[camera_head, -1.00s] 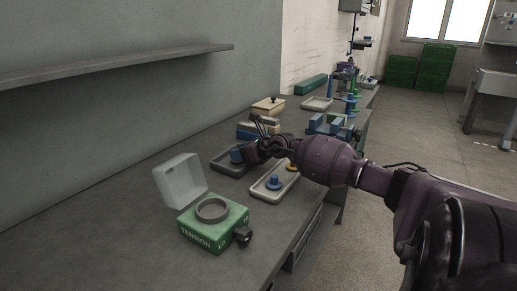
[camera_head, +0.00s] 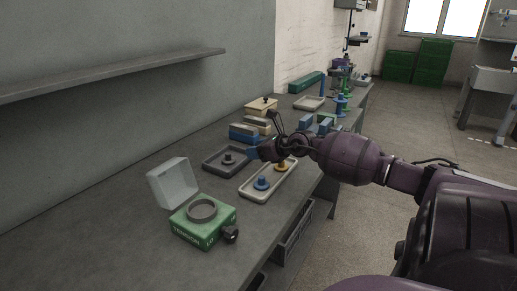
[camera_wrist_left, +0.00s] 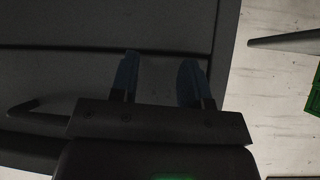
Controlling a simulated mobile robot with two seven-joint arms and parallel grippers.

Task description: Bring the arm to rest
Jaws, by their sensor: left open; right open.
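In the head view my right arm comes in from the right over the workbench (camera_head: 110,235). My right gripper (camera_head: 254,153) is open, at the right edge of a dark tray (camera_head: 208,164). A small dark piece (camera_head: 228,158) stands on that tray, apart from the gripper. In the left wrist view my left gripper (camera_wrist_left: 160,80) is open with nothing between its two bluish fingers. A dark panel with a handle-like bar lies beyond it. My left arm is not seen in the head view.
A light tray (camera_head: 250,195) holds a blue piece (camera_head: 262,183) and an orange piece (camera_head: 281,166). A shelf (camera_head: 120,72) juts from the left wall. The floor right of the bench is open.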

